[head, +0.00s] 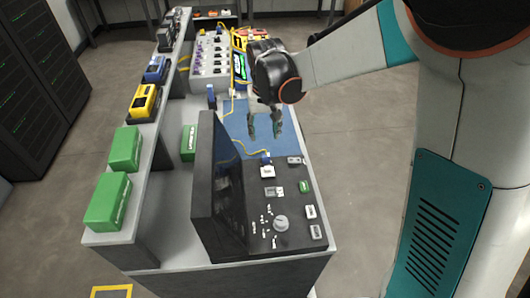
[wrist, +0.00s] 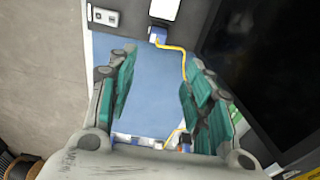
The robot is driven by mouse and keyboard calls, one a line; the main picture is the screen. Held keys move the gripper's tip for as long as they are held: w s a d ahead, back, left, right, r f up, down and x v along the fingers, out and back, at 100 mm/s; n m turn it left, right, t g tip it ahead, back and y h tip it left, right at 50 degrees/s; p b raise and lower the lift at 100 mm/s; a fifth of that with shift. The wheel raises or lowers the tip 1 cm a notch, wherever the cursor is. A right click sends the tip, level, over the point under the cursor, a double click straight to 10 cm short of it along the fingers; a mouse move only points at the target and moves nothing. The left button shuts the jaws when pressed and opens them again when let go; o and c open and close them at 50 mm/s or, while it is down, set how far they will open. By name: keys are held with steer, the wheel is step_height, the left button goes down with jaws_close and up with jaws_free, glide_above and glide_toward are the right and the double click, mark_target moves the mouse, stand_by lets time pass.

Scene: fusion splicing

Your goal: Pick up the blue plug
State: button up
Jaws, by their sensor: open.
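A small blue plug (head: 265,160) with a yellow cable is at the near edge of the blue mat (head: 285,137), against a white part of the black console. It also shows at the top of the wrist view (wrist: 157,35), beside a white block. Another blue piece (head: 211,97) stands farther back on the left; a blue piece with yellow cable also shows low in the wrist view (wrist: 184,143), and I cannot tell if they are the same. My gripper (head: 264,127) is open and empty above the mat, behind the console plug, its teal-padded fingers apart (wrist: 157,78).
The black console (head: 285,190) has a knob and several buttons. A dark upright screen (head: 217,190) stands to its left. A shelf (head: 150,160) with green boxes runs along the left. A panel with knobs (head: 212,55) is at the back.

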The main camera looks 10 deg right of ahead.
steer(key=b, duration=0.2)
glide_above(266, 155)
steer(key=f, duration=0.7)
steer(key=shift+w+a+f, duration=0.15)
steer(key=shift+a+f, duration=0.15)
steer(key=shift+f, duration=0.05)
steer(key=shift+d+f+b, duration=0.15)
steer(key=shift+f+b, duration=0.6)
steer(key=shift+f, duration=0.6)
steer(key=shift+d+f+b, duration=0.15)
steer(key=shift+f+b, duration=0.55)
steer(key=shift+f, duration=0.65)
steer(key=shift+r, duration=0.1)
steer(key=c, duration=1)
